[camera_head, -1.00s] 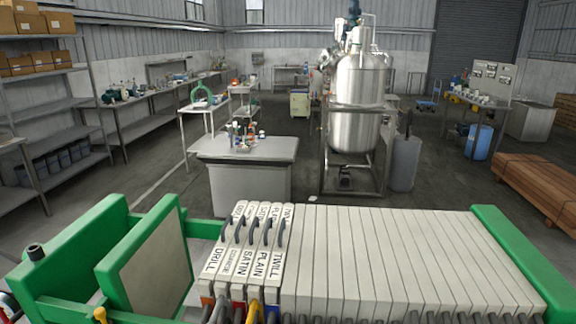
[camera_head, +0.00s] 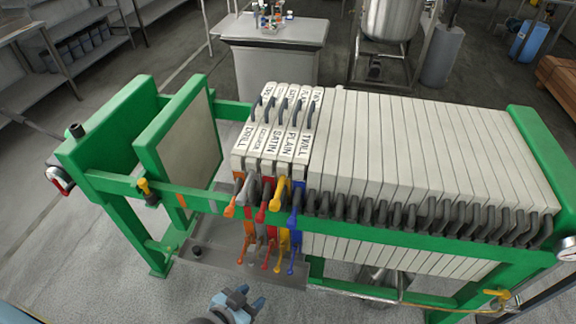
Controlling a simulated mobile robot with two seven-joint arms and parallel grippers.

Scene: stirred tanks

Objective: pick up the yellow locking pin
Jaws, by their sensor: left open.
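A small yellow locking pin (camera_head: 144,187) with a dark lower part stands at the near green side rail of the filter press, left of the plate pack. My left gripper (camera_head: 238,299) shows at the bottom edge, below and to the right of the pin. Its bluish fingers are apart, with nothing seen between them, and it is clear of the pin. The rest of its arm is cut off by the frame edge. My right gripper is not in view.
The green press frame (camera_head: 540,170) holds pale plates, some labelled DRILL, SATIN, PLAIN and TWILL (camera_head: 308,135). Coloured handles (camera_head: 262,212) stick out at the near side. A yellow valve handle (camera_head: 497,293) is at lower right.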

